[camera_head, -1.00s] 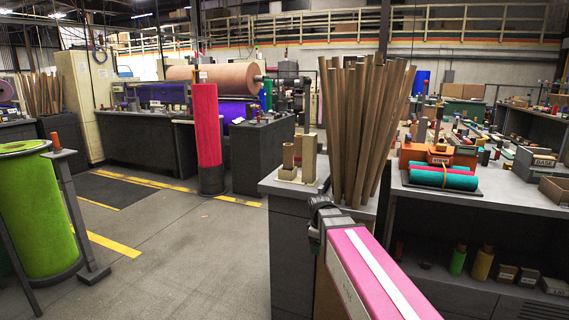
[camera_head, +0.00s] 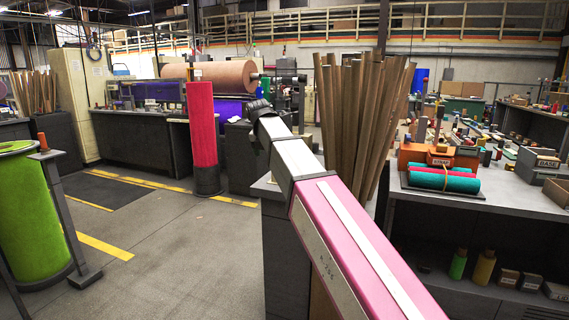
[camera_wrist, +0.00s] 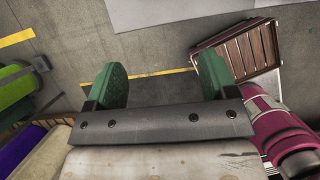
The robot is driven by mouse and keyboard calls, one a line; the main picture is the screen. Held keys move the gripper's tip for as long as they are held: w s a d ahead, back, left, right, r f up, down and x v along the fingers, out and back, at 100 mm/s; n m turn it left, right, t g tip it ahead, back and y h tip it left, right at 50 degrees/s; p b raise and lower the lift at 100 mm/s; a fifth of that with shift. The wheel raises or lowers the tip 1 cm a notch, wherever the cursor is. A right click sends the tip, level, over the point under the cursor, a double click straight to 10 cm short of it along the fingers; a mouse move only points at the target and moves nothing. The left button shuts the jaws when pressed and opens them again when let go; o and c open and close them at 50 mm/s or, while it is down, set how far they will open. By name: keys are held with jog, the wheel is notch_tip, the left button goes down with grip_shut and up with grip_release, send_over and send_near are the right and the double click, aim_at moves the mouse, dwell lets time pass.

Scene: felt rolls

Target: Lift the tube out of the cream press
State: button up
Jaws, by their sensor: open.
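The cream press and its tube cannot be made out in either view now; my raised arm covers the part of the near bench (camera_head: 270,188) where small cream blocks and a short brown tube showed earlier. My gripper shows in the wrist view (camera_wrist: 160,76) with its two green fingers wide apart and nothing between them. Grey floor lies beneath the fingers. In the head view, the dark end of my arm (camera_head: 258,110) is in the air above the bench's left side; its fingers are not clear there.
A bundle of tall brown tubes (camera_head: 355,110) stands just right of my arm. An orange press (camera_head: 425,153) with teal and red rolls sits on the right bench. A red roll (camera_head: 202,125) stands on the floor behind. A green roll (camera_head: 35,215) stands left. The middle floor is clear.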

jog(key=w+d+f, duration=0.2)
jog(key=w, duration=0.4)
jog(key=w+d+f, duration=0.2)
jog(key=w, duration=0.5)
jog(key=shift+w+d, duration=0.15)
jog(key=shift+d, duration=0.15)
jog(key=shift+f, duration=0.1)
grip_shut()
